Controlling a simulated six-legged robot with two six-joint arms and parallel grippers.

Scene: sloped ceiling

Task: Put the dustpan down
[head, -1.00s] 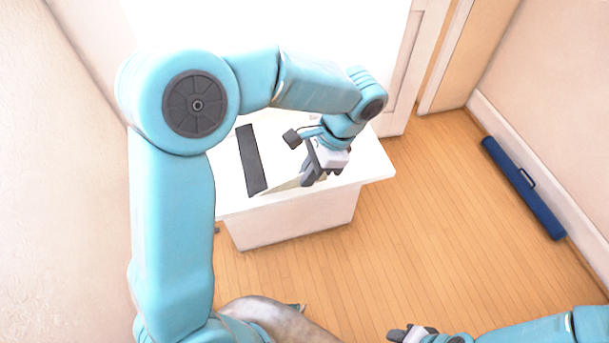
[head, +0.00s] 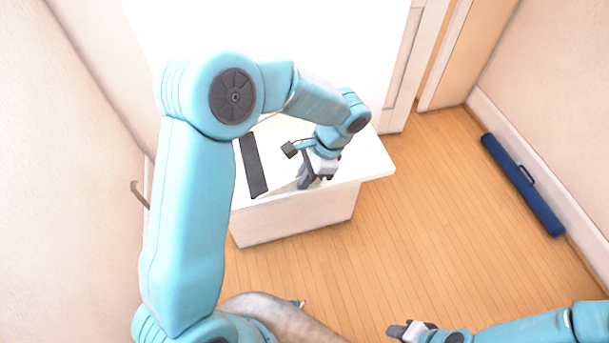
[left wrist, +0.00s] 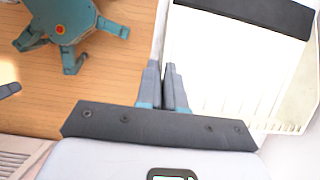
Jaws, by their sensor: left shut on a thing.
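The dustpan is white and ridged with a dark grey lip, and fills the upper right of the left wrist view (left wrist: 225,65). In the head view its dark lip (head: 253,165) shows over the white cabinet top, while its pale body hardly stands out. My left gripper (head: 307,184) is shut on the dustpan's near edge; its fingers (left wrist: 166,90) are together there. I cannot tell whether the pan touches the top all along. My right gripper (head: 398,331) is low in the head view, away from the dustpan, and its jaw opening is unclear.
The low white cabinet (head: 300,215) stands on a wooden floor near a white door. A long dark blue case (head: 522,185) lies along the right wall. The floor right of the cabinet is clear.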

